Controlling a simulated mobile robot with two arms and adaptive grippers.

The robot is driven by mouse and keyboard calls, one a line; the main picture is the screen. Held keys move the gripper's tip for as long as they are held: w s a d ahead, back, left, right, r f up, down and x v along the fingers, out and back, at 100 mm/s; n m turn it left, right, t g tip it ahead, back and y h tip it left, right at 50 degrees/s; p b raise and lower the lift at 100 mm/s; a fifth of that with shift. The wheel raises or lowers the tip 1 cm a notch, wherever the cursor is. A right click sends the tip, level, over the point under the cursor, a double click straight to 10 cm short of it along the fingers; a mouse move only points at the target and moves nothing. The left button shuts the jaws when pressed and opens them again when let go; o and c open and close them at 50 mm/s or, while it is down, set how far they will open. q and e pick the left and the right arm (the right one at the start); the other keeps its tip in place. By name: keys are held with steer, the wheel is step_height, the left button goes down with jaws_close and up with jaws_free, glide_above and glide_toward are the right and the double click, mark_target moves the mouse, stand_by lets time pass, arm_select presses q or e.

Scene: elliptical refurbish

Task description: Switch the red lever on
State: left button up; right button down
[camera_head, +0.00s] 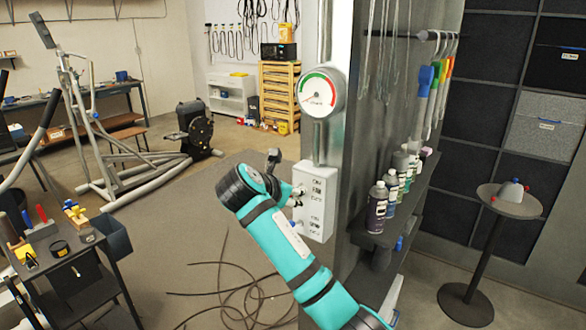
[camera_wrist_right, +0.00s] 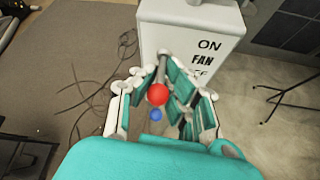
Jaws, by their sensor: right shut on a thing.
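The grey switch box (camera_head: 314,205) hangs on the column below a round gauge and carries two groups of labels. In the right wrist view, the switch box (camera_wrist_right: 192,28) shows "ON", "FAN" and a partly hidden lower word. The red lever (camera_wrist_right: 157,94) has a ball knob on a grey shaft, left of the labels. A blue knob (camera_wrist_right: 156,115) shows just below the red one in the picture. My right gripper (camera_wrist_right: 168,78) is shut around the red lever; it shows beside the box in the head view (camera_head: 294,194). The lever's exact angle is unclear. My left gripper is not in view.
The gauge (camera_head: 320,92) is mounted above the box. A shelf with several spray cans (camera_head: 377,207) stands to its right. Cables (camera_head: 235,300) lie on the floor below. An elliptical trainer (camera_head: 95,130) and a tool cart (camera_head: 75,275) stand at left.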

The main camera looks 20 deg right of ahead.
steer(key=shift+w+r+g+y+p, duration=0.1)
steer(key=shift+r+g+y+p, duration=0.3)
steer(key=shift+r+g+y, duration=0.25)
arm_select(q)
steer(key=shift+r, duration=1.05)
arm_select(e)
steer(key=shift+w+d+r+g+y, duration=0.1)
steer(key=shift+r+g+y, duration=0.05)
steer(key=shift+g+y, duration=0.4)
steer(key=shift+d+r+g+y, duration=0.1)
steer(key=shift+g+y, duration=0.3)
steer(key=shift+y, duration=0.2)
steer(key=c, duration=1.2)
jaws_free()
steer(key=shift+c, duration=0.2)
steer(key=shift+y, duration=0.3)
steer(key=v, duration=0.4)
steer(key=shift+w+a, duration=0.15)
steer(key=shift+a, duration=0.1)
steer(key=v, duration=0.3)
steer(key=shift+s+d+r, duration=0.1)
steer(key=shift+s+r, duration=0.1)
